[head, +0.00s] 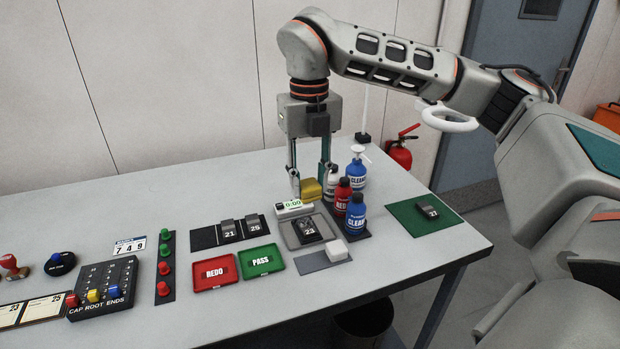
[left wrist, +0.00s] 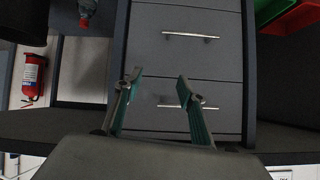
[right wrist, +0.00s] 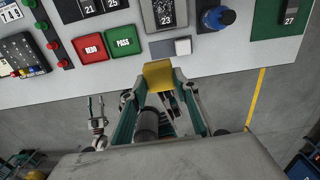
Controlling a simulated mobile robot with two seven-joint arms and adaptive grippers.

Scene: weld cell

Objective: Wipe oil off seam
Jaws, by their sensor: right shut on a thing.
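A yellow block, apparently a sponge (head: 312,191), is held between the fingers of my right gripper (head: 310,187), upright behind the timer. The block also shows between the fingertips in the right wrist view (right wrist: 158,75). In front of it, a dark metal part marked 23 (head: 308,228) sits on a grey tray (head: 289,237); it also shows in the right wrist view (right wrist: 164,14). Its seam and any oil are too small to make out. My left gripper (left wrist: 159,80) is open and empty, facing a drawer unit (left wrist: 190,60) in the left wrist view.
A white block (head: 337,250) lies in front. REDO (head: 214,272) and PASS (head: 261,261) trays are at left. A green mat (head: 408,220) holds part 27.

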